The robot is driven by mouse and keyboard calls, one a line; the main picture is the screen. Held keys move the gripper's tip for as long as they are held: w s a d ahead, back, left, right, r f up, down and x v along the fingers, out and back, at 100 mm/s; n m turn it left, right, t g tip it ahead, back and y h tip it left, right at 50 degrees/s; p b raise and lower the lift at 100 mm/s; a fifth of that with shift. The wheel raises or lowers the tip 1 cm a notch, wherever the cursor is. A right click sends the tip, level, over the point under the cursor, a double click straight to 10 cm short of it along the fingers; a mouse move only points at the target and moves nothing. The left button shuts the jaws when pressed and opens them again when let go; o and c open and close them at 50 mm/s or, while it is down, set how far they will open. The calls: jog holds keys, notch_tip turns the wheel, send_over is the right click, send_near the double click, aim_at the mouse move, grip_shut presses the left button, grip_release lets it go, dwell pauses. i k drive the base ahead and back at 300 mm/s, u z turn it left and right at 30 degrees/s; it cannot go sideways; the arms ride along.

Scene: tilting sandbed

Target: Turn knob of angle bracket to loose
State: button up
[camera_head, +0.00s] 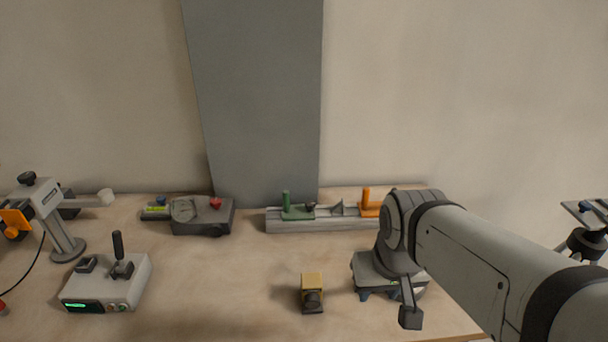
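No part is plainly marked as the angle bracket. On a grey rail (325,225) at the back of the table sits a green L-shaped piece (297,211) with a small dark part beside its upright. A similar orange L-shaped piece (367,204) sits farther right, partly hidden by my arm. I cannot read the setting of any knob. My arm comes in from the lower right and bends at a rounded joint over the rail's right end. My gripper's fingertips cannot be made out below that joint, and no hold on anything shows.
A grey footed base (366,272) with a dark-ended lever (410,316) is below my arm. A yellow block (312,281) stands left of it. A dark gauge box (205,216), a joystick box (105,284) and a grey stand (62,240) are left.

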aim_at(310, 204)
jog(key=z, duration=1.2)
jog(key=k, duration=1.3)
jog(key=u, duration=0.6)
jog(key=i, duration=1.55)
jog(key=u, duration=0.05)
